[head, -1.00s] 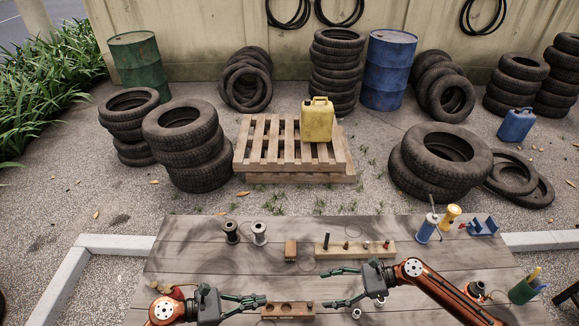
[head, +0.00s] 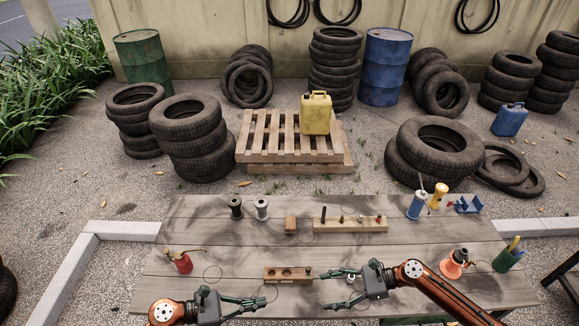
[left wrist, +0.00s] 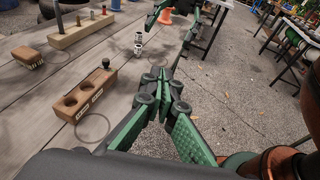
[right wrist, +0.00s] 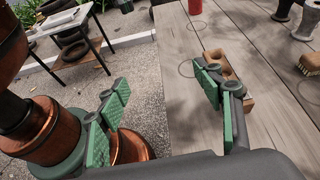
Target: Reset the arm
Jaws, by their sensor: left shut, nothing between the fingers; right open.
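My left gripper (head: 262,302) is shut and empty above the near part of the wooden table (head: 215,235), in front of a wooden block with round holes (head: 290,268). My right gripper (head: 328,290) is open and empty to the right of that block. Its fingers are spread apart in the right wrist view (right wrist: 170,95). The holed block also shows in the left wrist view (left wrist: 85,95), left of the left fingers, with one dark peg standing at its end. Small metal parts (left wrist: 138,40) stand on the table; in the head view they are partly behind the right gripper.
A long peg block (head: 350,226), a brush (head: 290,224) and two spools (head: 236,207) stand further back on the table.

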